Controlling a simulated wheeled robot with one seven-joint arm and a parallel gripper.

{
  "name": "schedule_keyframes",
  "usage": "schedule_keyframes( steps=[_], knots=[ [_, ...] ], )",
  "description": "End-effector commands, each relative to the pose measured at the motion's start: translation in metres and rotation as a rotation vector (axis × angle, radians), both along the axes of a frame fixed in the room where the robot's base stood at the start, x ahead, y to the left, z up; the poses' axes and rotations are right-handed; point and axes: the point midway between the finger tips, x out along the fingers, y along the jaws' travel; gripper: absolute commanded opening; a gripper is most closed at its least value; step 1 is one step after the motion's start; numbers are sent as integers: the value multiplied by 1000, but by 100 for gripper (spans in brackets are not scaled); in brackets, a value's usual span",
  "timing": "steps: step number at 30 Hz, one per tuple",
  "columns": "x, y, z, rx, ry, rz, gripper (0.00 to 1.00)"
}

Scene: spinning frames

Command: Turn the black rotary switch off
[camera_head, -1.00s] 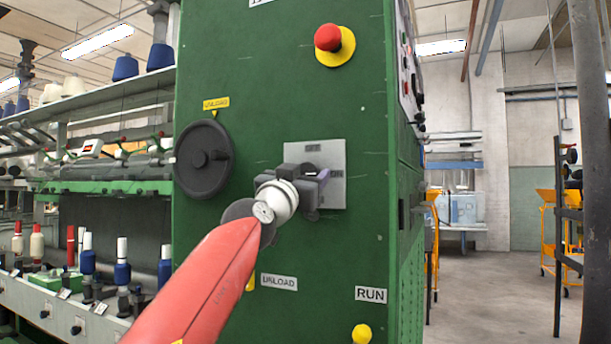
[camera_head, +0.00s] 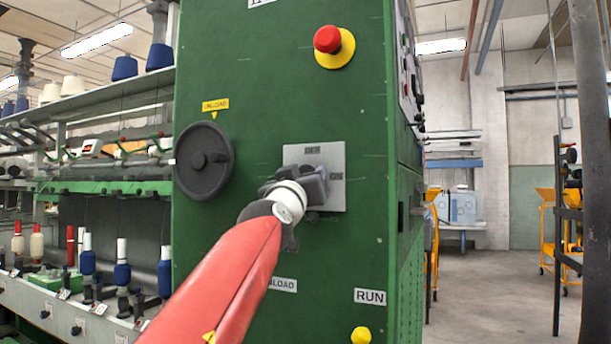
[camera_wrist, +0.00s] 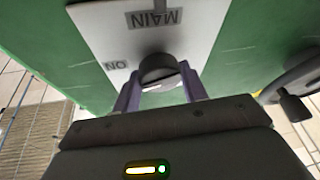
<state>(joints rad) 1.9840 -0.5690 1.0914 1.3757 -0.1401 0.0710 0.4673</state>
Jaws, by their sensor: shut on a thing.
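The black rotary switch (camera_wrist: 158,66) sits on a light grey plate (camera_head: 296,154) on the front of the green machine cabinet. The plate has an upper label and an ON label at its right in the head view; in the wrist view MAIN and ON appear upside down. My gripper (camera_wrist: 160,76) has its two purple fingers on either side of the switch knob, shut on it. In the head view my gripper (camera_head: 312,183) covers the knob, so the direction it points is hidden.
A black handwheel (camera_head: 203,160) sticks out left of the plate. A red mushroom button (camera_head: 328,39) on a yellow base is above, and a yellow knob (camera_head: 361,335) is below near the RUN label. The cabinet's right edge is close; the floor beyond is open.

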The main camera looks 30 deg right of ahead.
Motion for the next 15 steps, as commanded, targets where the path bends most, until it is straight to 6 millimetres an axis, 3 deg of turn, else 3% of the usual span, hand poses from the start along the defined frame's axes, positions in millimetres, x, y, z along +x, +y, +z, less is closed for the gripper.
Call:
schedule_keyframes(
  steps=[15],
  knots=[
    [1, 1, 2, -299, 389, 9, 20]
  ],
)
